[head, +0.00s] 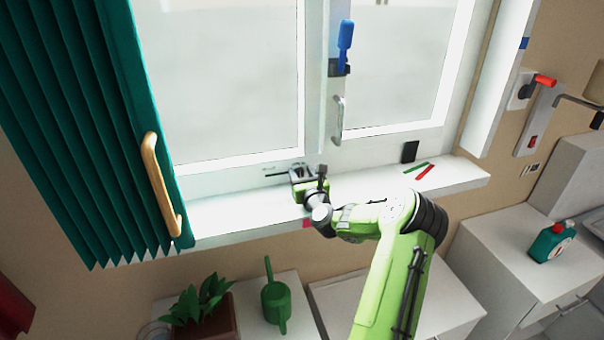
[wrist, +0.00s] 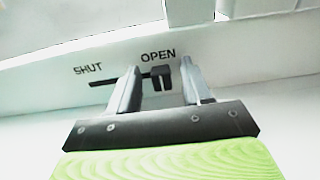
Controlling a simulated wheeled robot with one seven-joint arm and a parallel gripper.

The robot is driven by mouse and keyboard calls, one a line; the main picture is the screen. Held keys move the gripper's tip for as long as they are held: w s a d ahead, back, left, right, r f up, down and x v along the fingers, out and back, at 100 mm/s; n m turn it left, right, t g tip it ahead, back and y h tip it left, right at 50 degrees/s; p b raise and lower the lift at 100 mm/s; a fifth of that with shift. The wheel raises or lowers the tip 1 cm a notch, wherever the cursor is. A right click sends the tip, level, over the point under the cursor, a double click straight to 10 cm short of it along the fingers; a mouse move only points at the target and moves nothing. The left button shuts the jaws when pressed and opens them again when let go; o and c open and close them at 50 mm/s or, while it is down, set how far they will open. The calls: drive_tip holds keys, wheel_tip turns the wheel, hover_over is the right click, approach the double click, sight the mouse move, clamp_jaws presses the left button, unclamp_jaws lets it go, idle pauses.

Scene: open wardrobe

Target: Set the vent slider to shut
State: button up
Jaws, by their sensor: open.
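The vent slider (wrist: 161,78) is a small dark knob at the right end of a dark horizontal slot (wrist: 103,82) in the white window frame. In the wrist view the word SHUT is printed above the slot's left part and OPEN above its right part; the knob sits under OPEN. My gripper (wrist: 161,85) is open, with one finger on each side of the knob in the picture. Whether the fingers touch the knob or reach its depth I cannot tell. In the head view my gripper (head: 302,172) is at the frame's bottom rail, and it hides the knob there; part of the slot (head: 277,175) shows to its left.
A white sill (head: 235,213) runs below the rail. A green curtain with a wooden handle (head: 160,185) hangs at the left. A window handle (head: 338,120) and a blue-handled tool (head: 345,42) are above my gripper. Green and red strips (head: 424,172) lie on the sill to the right.

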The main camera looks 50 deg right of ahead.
sight(267, 172)
drive_tip(key=shift+c, duration=0.3)
clamp_jaws()
drive_tip(key=shift+a, duration=0.1)
drive_tip(key=w+a+p, duration=0.1)
drive_tip(key=a, duration=0.1)
drive_tip(key=w+a+p, duration=0.1)
drive_tip(key=a, duration=0.2)
drive_tip(key=w+a+p, duration=0.2)
drive_tip(key=shift+a+r, duration=0.15)
drive_tip(key=shift+r, duration=0.05)
drive_tip(key=shift+w+a+f, duration=0.15)
drive_tip(key=shift+w+a, duration=0.05)
drive_tip(key=shift+a, duration=0.15)
drive_tip(key=shift+o, duration=0.3)
unclamp_jaws()
drive_tip(key=shift+w+a, duration=0.1)
drive_tip(key=shift+a, duration=0.05)
